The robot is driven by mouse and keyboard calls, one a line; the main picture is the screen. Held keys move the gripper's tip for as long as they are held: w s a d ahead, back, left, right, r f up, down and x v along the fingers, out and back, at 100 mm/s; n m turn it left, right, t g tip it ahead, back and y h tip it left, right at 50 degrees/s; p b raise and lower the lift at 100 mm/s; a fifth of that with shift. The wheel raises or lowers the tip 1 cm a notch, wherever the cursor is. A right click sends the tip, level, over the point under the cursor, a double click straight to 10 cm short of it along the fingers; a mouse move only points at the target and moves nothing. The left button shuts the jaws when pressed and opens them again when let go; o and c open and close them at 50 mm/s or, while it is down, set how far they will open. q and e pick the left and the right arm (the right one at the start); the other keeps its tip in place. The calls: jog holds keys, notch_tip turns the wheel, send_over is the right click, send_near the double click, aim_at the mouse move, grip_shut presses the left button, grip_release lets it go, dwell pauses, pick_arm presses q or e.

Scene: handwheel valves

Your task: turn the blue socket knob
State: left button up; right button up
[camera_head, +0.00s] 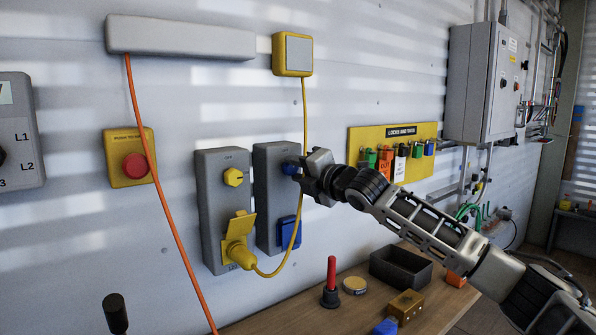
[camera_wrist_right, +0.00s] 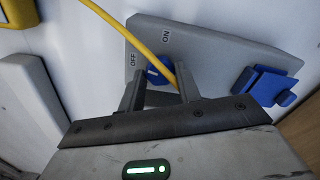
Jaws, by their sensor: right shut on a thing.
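The blue socket knob (camera_head: 290,166) is on the upper part of the right-hand grey socket box (camera_head: 268,205) on the wall. In the right wrist view the knob (camera_wrist_right: 158,70) shows between my right gripper's two fingers, near the OFF and ON labels. My right gripper (camera_head: 303,168) is at the knob, shut on it; its fingertips also show in the right wrist view (camera_wrist_right: 160,85). The blue socket cover (camera_head: 288,232) is lower on the same box. My left gripper does not show.
A yellow cable (camera_head: 304,110) hangs down close to my right gripper and runs to a yellow plug (camera_head: 240,255) in the left grey box (camera_head: 212,200). A workbench (camera_head: 290,322) below holds a black tray (camera_head: 400,268) and a red-handled tool (camera_head: 331,275).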

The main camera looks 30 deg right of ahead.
jog(key=o, duration=0.5)
jog(key=shift+n, duration=1)
jog(key=o, duration=0.3)
jog(key=s+b, duration=0.1)
jog(key=s, duration=0.5)
jog(key=shift+d+b, duration=0.2)
jog(key=shift+b, duration=0.15)
